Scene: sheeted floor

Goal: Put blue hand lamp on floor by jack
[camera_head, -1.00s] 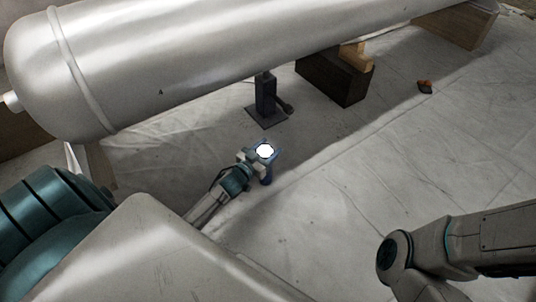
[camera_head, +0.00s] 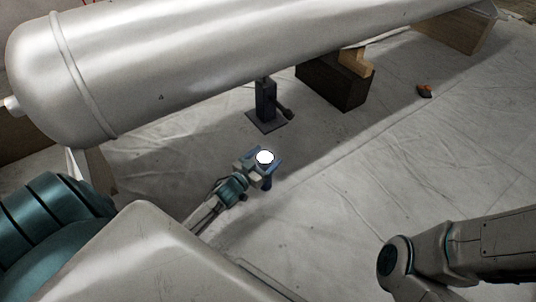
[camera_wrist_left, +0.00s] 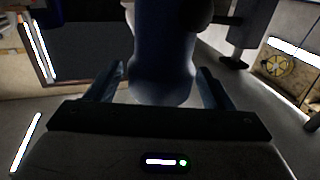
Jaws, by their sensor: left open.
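The blue hand lamp (camera_head: 267,183) is in the middle of the head view, its round white face (camera_head: 265,157) lit and turned up. It stands a short way in front of the dark jack (camera_head: 265,103), apart from it. My left gripper (camera_head: 257,165) is at the lamp, with its jaws open. In the left wrist view the lamp's dark blue body (camera_wrist_left: 163,55) is between the two spread fingers (camera_wrist_left: 160,88). Whether the lamp's foot touches the floor is hard to tell. My right arm is at the lower right of the head view, its gripper out of view.
A large grey tank (camera_head: 200,62) spans the top above the jack. A dark block (camera_head: 330,87) with wood on it stands right of the jack. A small orange item (camera_head: 424,91) lies farther right. The sheeted floor (camera_head: 350,190) is clear between the lamp and my right arm.

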